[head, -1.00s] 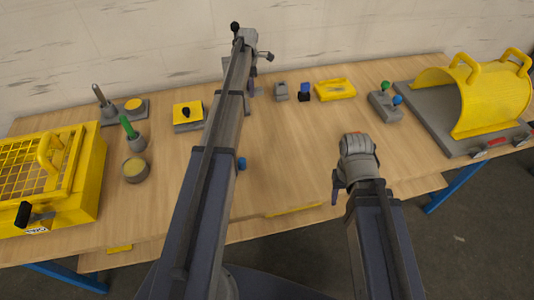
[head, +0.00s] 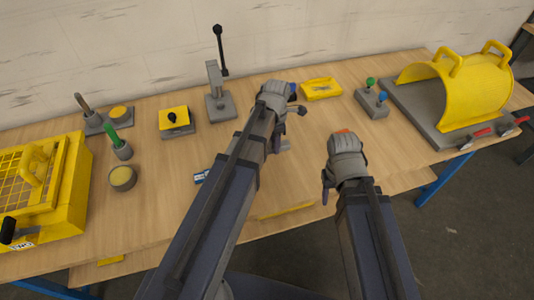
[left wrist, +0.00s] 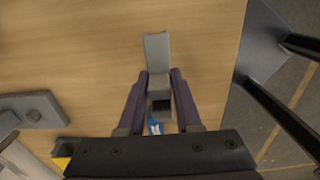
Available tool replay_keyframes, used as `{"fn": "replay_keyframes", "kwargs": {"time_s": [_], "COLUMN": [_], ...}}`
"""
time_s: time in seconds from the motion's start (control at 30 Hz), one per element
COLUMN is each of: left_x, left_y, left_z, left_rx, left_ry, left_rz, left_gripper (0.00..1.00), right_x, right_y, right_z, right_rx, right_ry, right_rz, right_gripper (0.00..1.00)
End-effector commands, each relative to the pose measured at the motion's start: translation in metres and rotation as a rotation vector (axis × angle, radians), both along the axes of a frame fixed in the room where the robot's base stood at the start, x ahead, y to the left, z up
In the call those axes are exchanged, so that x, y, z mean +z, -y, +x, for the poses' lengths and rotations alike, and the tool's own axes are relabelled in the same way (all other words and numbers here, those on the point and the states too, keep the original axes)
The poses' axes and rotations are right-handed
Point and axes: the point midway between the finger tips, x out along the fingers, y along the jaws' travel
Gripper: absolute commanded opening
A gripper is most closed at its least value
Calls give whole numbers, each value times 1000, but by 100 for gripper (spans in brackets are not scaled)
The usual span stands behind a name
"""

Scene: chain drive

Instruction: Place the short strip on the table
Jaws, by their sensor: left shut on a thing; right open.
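A short grey piece (left wrist: 157,52), which I take to be the short strip, is pinched between the fingers of my left gripper (left wrist: 159,88) in the left wrist view. Its flat end points away from the gripper, over bare wood. In the head view a bit of the grey piece (head: 285,145) shows just right of my left gripper (head: 275,140), which is mostly hidden by my arm. I cannot tell whether the piece touches the table (head: 312,160). My right gripper (head: 328,187) is open and empty near the table's front edge, its fingers partly hidden.
A grey lever press (head: 220,105) stands behind my left arm. A blue-white item (head: 201,177) lies beside my left arm. Bare wood lies between the arms.

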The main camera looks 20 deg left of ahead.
Motion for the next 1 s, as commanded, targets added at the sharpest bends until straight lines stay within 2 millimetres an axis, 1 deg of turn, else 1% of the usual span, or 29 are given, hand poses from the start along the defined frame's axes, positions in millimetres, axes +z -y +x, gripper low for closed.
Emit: {"fn": "replay_keyframes", "kwargs": {"time_s": [0.17,0.43,0.5,0.67,0.77,0.87,1.0], "left_x": [-18,-59,-64,-63,-67,-77,-95], "left_y": [0,0,0,0,0,0,0], "left_z": [1,1,1,1,1,1,1], "left_rx": [0,0,0,0,0,0,0], "left_ry": [0,0,0,0,0,0,0], "left_rz": [0,0,0,0,0,0,0], "left_gripper": [0,0,0,0,0,0,0], "right_x": [-18,-59,-64,-63,-67,-77,-95], "right_y": [0,0,0,0,0,0,0], "right_z": [0,0,0,0,0,0,0], "right_rx": [0,0,0,0,0,0,0], "right_ry": [0,0,0,0,0,0,0], "right_rz": [0,0,0,0,0,0,0], "right_gripper": [50,50,50,50,50,50,50]}}
